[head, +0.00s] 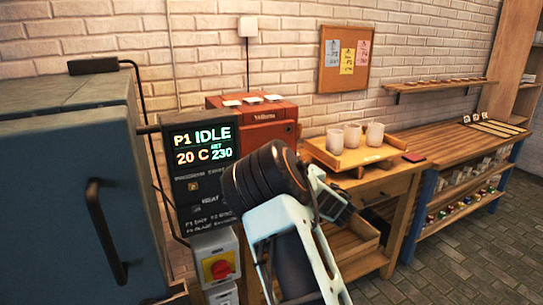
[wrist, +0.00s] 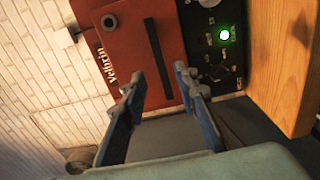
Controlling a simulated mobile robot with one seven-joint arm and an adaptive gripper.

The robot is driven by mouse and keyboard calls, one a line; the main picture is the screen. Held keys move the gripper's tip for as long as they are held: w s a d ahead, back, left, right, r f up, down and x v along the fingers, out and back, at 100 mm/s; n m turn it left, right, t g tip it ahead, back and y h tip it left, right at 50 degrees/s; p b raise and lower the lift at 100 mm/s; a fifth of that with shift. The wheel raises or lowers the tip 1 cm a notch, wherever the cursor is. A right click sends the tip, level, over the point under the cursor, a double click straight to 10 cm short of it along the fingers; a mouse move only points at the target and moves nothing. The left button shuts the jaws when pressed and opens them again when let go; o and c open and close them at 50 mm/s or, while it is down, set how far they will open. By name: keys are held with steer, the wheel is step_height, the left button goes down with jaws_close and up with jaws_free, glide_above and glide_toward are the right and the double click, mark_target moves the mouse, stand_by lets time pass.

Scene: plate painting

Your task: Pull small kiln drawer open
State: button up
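The small kiln (head: 262,122) is a red box on the wooden bench, behind my arm in the head view. In the wrist view its red front (wrist: 125,48) carries a white name and a dark upright bar (wrist: 158,58), which looks like the drawer handle. My gripper (wrist: 159,77) is open, with its two blue-grey fingers spread apart and nothing between them. The bar lies ahead of the fingertips, between them in the picture; I see no contact. Whether the drawer stands out at all cannot be told. In the head view my arm hides the kiln's lower part.
A dark control panel with a lit green button (wrist: 224,35) adjoins the red front. A wooden piece (wrist: 285,70) stands close on the right. A wooden tray with cups (head: 355,150) sits right of the kiln. A large blue kiln (head: 75,200) and display (head: 203,150) stand left.

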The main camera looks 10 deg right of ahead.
mark_target(259, 137)
steer(key=x, duration=0.8)
jaws_close()
stand_by(0.4)
